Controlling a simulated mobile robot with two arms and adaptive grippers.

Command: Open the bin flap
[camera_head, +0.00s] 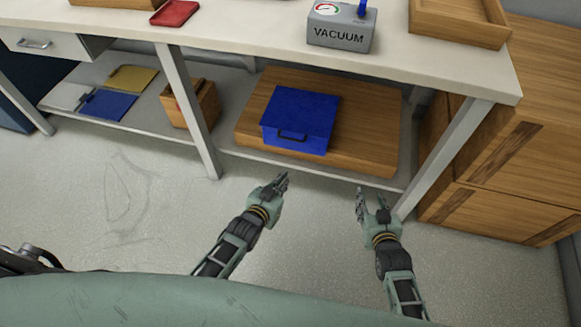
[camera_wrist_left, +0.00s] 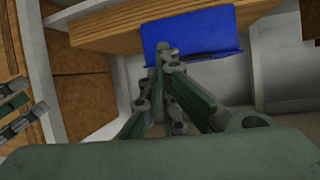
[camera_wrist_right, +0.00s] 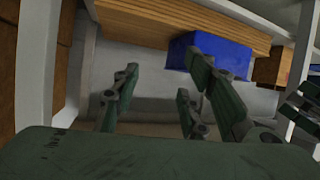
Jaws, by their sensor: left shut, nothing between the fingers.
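The blue bin (camera_head: 301,118) sits on a wooden board on the lower shelf, under the workbench. Its top flap looks closed, and a dark handle (camera_head: 292,135) shows on its front. My left gripper (camera_head: 281,181) is shut and empty, in front of the shelf and below the bin, apart from it. In the left wrist view the bin (camera_wrist_left: 203,33) is beyond the closed fingers (camera_wrist_left: 165,55). My right gripper (camera_head: 371,193) is open and empty, to the right of the left one near the shelf's front edge. The bin also shows in the right wrist view (camera_wrist_right: 225,55), partly hidden by a finger.
The wooden board (camera_head: 365,125) lies under the bin. Bench legs (camera_head: 188,110) stand left and right (camera_head: 445,155). A wooden box (camera_head: 190,103) and coloured folders (camera_head: 108,104) lie left on the shelf. A wooden cabinet (camera_head: 500,195) stands right. The vacuum box (camera_head: 341,28) is on the benchtop above.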

